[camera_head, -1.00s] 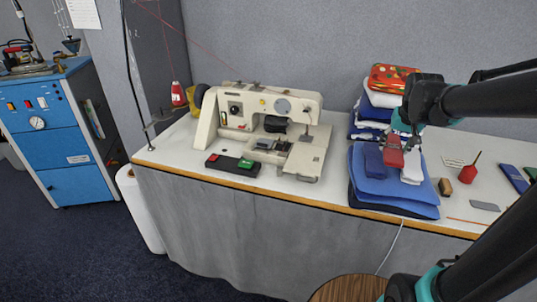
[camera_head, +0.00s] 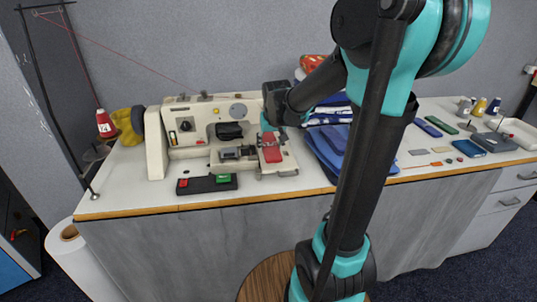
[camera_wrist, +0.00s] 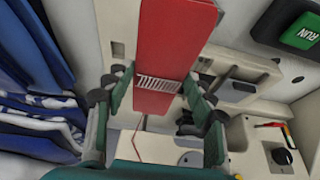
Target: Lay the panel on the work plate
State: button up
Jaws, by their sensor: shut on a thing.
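The red panel (camera_head: 271,153) is held by my gripper (camera_head: 269,132) over the right part of the sewing machine. In the wrist view the panel (camera_wrist: 172,45) is long and flat with a patch of white stripes, and it lies between the two fingers of my gripper (camera_wrist: 157,84). The small dark grey work plate (camera_head: 237,153) sits on the machine bed, just left of the panel in the head view. The gap between panel and machine cannot be judged.
The cream sewing machine (camera_head: 185,133) has a control box (camera_head: 207,184) with red and green buttons in front. A stack of blue cloth (camera_head: 324,150) lies right of it, partly behind my arm. Small tools and spools stand at the far right. A red thread cone (camera_head: 106,124) is at left.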

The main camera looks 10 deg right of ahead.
aim_at(272, 149)
jog(key=shift+f, duration=2.15)
jog(key=o, duration=1.2)
jog(key=shift+f, duration=0.1)
jog(key=shift+c, duration=0.2)
jog(key=v, duration=1.2)
jog(key=s+d+f, duration=0.4)
jog(key=s+f, duration=1.2)
jog(key=s, duration=0.1)
jog(key=shift+s, duration=0.3)
